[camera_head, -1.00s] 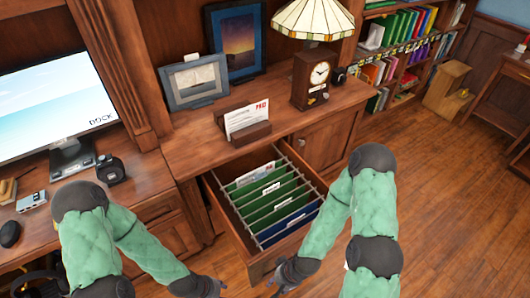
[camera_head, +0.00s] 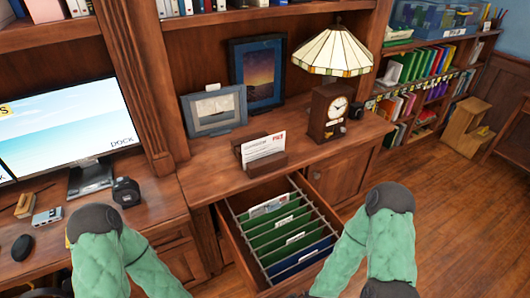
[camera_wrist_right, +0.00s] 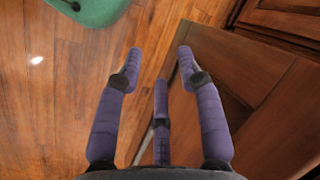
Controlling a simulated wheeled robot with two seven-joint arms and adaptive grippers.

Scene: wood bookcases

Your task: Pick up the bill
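White paper with red print, which looks like the bill (camera_head: 264,146), stands upright in a small wooden letter holder (camera_head: 265,165) on the cabinet top in the head view. Its lower part is hidden by the holder. I cannot tell if it is one sheet or more. My right gripper (camera_wrist_right: 160,68) is empty in the right wrist view, its purple fingers spread apart above the wooden floor beside brown furniture panels. It is well away from the paper. My left gripper is out of view; only its green-sleeved arm shows in the head view.
Below the holder, an open drawer (camera_head: 243,247) juts out with green and blue hanging files. A clock (camera_head: 328,112), a lamp (camera_head: 324,50) and picture frames (camera_head: 215,110) stand around the holder. A monitor (camera_head: 60,135) is at left.

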